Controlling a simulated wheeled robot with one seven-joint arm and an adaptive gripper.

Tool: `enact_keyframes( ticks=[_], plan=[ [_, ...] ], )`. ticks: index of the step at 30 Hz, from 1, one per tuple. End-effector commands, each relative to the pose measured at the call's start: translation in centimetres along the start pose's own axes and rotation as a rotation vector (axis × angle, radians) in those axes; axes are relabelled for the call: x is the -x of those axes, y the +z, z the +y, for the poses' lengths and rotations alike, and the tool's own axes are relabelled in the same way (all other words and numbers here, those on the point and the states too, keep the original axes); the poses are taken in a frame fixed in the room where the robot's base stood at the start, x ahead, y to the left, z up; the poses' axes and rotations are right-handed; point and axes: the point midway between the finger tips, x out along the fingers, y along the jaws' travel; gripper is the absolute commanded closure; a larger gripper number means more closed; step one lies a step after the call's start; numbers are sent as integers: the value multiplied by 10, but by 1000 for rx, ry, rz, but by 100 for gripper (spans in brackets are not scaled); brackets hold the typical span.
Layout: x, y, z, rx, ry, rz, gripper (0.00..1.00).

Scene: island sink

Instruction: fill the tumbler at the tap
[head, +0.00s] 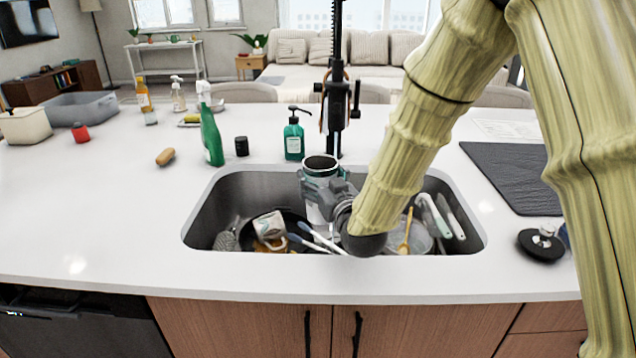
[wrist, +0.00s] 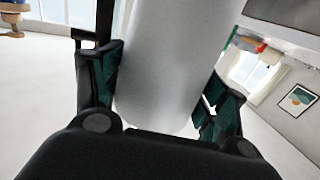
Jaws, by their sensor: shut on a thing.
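The tumbler (head: 318,211) is a white cylinder with a dark, open top and a greenish band near the rim. It is upright over the sink, in front of the black tap (head: 337,110). My gripper (head: 322,188) is shut on its upper body. In the wrist view the tumbler (wrist: 172,65) fills the space between the fingers of my gripper (wrist: 160,95). The tap's spray head hangs above and slightly right of the tumbler. No water stream is visible. The tumbler's inside is too dark to tell its contents.
The sink (head: 212,212) holds a dark pan, a mug (head: 269,226), utensils and a clear bowl (head: 411,238). A teal soap pump (head: 293,138) and a green spray bottle (head: 210,135) stand behind it. A dark mat (head: 510,175) lies right.

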Motion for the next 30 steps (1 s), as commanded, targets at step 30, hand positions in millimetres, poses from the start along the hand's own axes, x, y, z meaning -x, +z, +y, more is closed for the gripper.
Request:
enact_keyframes(
  ticks=[30],
  plan=[
    [-53, 0, 55, -1, 1, 1, 65]
  ],
)
